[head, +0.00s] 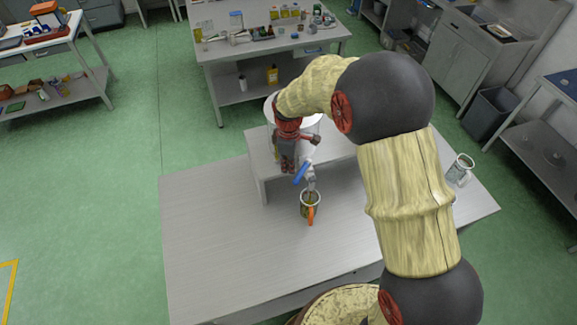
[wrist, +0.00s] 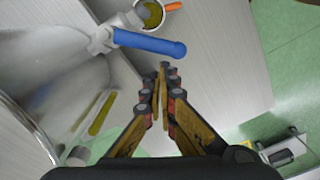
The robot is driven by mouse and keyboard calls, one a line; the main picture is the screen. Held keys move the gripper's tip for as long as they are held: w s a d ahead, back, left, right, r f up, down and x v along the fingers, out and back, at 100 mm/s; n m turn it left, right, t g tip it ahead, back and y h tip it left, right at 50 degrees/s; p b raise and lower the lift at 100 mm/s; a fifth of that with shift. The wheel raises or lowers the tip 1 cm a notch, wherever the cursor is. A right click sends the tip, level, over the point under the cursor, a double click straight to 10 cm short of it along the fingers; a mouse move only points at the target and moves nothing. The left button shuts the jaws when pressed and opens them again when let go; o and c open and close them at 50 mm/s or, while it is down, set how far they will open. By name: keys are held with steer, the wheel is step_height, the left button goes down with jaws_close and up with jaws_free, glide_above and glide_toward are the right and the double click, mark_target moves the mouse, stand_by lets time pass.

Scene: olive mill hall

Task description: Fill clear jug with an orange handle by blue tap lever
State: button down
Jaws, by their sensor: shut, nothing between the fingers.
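The clear jug (head: 303,207) with an orange handle (head: 311,215) stands upright on the table under the tap (head: 309,177). Yellow-green liquid shows inside it, and the jug is also at the top of the wrist view (wrist: 139,22). The blue tap lever (head: 300,173) sticks out from the valve; in the wrist view the lever (wrist: 150,43) points to the right. My gripper (head: 288,168) is shut and empty beside the lever. In the wrist view the fingertips (wrist: 161,72) are close to the lever's free end, with a small gap showing.
A shiny metal tank (wrist: 60,50) stands on a raised stand (head: 258,170), with a yellow-green sight strip (wrist: 101,116). Another clear vessel (head: 460,170) stands at the table's right. The table's left part (head: 210,235) is bare. A cluttered bench (head: 225,50) stands behind.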

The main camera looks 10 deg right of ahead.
mark_target(302, 171)
step_height(302, 171, down, 4)
steer(key=shift+r+b, duration=0.25)
steer(key=shift+b, duration=0.9)
steer(key=shift+s+d, duration=0.35)
steer(key=shift+d, duration=0.15)
stand_by(6.1)
